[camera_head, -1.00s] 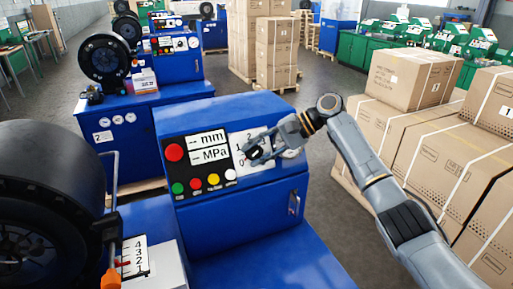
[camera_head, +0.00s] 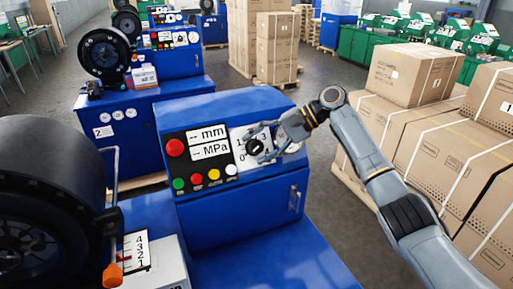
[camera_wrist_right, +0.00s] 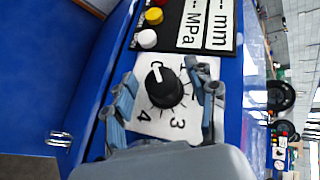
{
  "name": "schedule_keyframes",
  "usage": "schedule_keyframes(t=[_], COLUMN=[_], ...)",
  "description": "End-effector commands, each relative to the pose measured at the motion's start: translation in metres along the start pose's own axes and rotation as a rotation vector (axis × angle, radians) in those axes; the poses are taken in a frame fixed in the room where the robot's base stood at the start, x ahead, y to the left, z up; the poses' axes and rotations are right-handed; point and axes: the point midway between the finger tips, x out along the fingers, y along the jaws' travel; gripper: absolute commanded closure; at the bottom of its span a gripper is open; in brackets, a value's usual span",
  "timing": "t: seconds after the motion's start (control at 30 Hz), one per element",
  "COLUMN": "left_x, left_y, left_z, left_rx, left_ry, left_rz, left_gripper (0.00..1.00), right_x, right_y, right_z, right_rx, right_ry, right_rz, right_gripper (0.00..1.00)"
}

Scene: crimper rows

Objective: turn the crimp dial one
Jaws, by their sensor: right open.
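The crimp dial (camera_head: 255,147) is a round black knob on a white numbered plate on the blue console. It also shows in the right wrist view (camera_wrist_right: 165,90). Its white pointer line is toward the upper left there, on the side of the 0. The 3 and 4 show below the knob; some markings are hidden by the fingers. My right gripper (camera_wrist_right: 164,95) is open, with one finger on each side of the dial and gaps between them and the knob. It also shows in the head view (camera_head: 265,146). My left gripper is not in view.
Left of the dial is a black panel with mm and MPa displays (camera_head: 209,142) and a row of coloured buttons, with a red button (camera_head: 175,148) above. A large black wheel (camera_head: 40,190) stands at left. Strapped cartons (camera_head: 412,75) are stacked at right.

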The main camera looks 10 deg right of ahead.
Motion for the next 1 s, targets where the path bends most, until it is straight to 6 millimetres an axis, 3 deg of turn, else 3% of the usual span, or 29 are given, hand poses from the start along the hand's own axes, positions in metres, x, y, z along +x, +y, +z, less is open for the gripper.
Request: schedule_keyframes(t=[0.3, 0.5, 0.7, 1.0], left_x=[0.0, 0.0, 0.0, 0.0], left_y=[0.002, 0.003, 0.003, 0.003], left_z=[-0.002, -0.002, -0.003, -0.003], left_rx=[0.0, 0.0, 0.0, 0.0], left_ry=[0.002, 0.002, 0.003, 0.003], left_rz=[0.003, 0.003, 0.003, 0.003], left_gripper=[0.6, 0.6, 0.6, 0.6], right_x=[-0.066, -0.098, -0.111, -0.111], right_y=[-0.001, 0.0, 0.0, 0.0], right_z=[-0.001, -0.001, -0.001, -0.001], right_rx=[0.0, 0.001, 0.0, 0.0], right_ry=[0.004, 0.002, 0.001, 0.001], right_rz=[-0.003, -0.001, 0.0, 0.0], right_gripper=[0.43, 0.43, 0.43, 0.43])
